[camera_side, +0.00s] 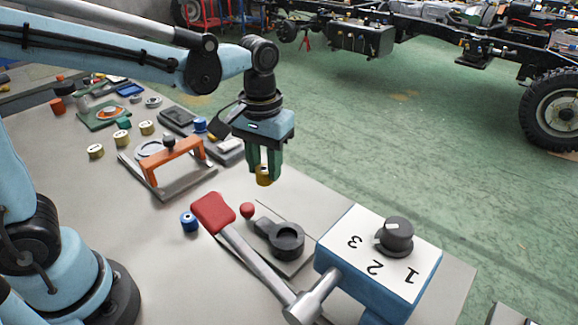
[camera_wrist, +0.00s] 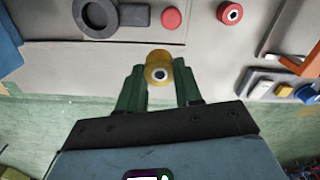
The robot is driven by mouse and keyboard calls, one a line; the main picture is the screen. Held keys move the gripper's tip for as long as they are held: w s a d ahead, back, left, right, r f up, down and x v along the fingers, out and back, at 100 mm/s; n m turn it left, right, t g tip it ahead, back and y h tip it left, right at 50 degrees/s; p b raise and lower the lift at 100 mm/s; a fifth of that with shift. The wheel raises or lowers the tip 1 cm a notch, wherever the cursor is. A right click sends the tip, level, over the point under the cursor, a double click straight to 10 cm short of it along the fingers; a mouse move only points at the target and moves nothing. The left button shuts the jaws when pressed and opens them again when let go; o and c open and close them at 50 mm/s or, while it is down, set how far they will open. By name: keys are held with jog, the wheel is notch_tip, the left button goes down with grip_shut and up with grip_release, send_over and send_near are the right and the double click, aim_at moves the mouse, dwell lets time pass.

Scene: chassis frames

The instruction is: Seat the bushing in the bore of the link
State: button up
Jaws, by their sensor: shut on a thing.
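My gripper (camera_side: 264,170) is shut on a brass-yellow bushing (camera_side: 263,178) and holds it above the table, behind the link. In the wrist view the bushing (camera_wrist: 158,72) sits between the green fingertips of my gripper (camera_wrist: 160,84), its dark centre hole showing. The dark grey link (camera_side: 283,239) lies on a thin plate on the table, with its round bore at the right end. In the wrist view the link (camera_wrist: 127,16) is at the top left, its ring apart from the bushing.
A blue box with a knob (camera_side: 375,262) stands right. An orange-handled frame (camera_side: 172,160) and several brass bushings are at left.

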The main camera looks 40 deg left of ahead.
jog(key=s+d+r+n, duration=0.4)
jog(key=d, duration=0.5)
jog(key=shift+f, duration=4.9)
jog(key=shift+f, duration=0.15)
jog(key=o, duration=1.1)
jog(key=shift+c, duration=0.2)
